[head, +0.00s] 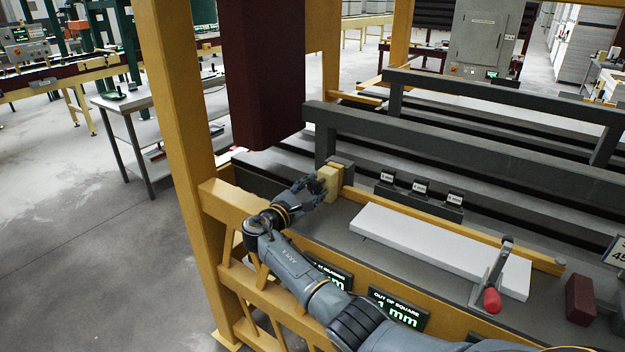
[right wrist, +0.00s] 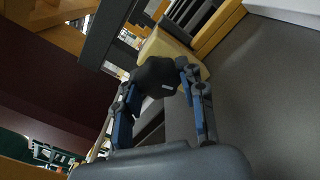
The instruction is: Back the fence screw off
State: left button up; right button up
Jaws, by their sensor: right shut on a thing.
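The fence screw shows as a dark lobed knob (right wrist: 157,76) in the right wrist view. My right gripper (right wrist: 155,88) has its two fingers on either side of the knob and is shut on it. In the head view my right gripper (head: 318,187) is at the left end of the fence, and its fingers hide most of the knob. A pale yellow block (head: 330,178) sits just beyond the fingers; it also shows behind the knob in the right wrist view (right wrist: 185,50). The yellow fence bar (head: 450,228) runs right from there. My left gripper is not in view.
A white board (head: 430,245) lies along the fence on the grey table. A red-handled toggle clamp (head: 491,300) stands at its right end, with a dark red block (head: 580,300) beyond. A yellow post (head: 180,120) and a dark red column (head: 268,75) rise close to my right gripper.

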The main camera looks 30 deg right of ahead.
jog(key=n+p, duration=0.1)
jog(key=n, duration=0.1)
jog(key=n+p, duration=0.2)
jog(key=r+n+p, duration=0.1)
jog(key=n+p, duration=0.1)
jog(key=shift+d, duration=0.25)
jog(key=n+p, duration=0.2)
jog(key=n, duration=0.2)
jog(key=shift+s, duration=0.1)
jog(key=n+p, duration=0.1)
jog(key=n, duration=0.1)
jog(key=shift+s+n+p, duration=0.1)
jog(key=shift+n+p, duration=0.25)
jog(key=shift+n, duration=0.05)
jog(key=shift+d+f+n+p, duration=0.15)
jog(key=shift+n+p, duration=0.2)
jog(key=shift+n, duration=0.75)
jog(key=shift+s+n, duration=0.1)
jog(key=shift+n, duration=1.1)
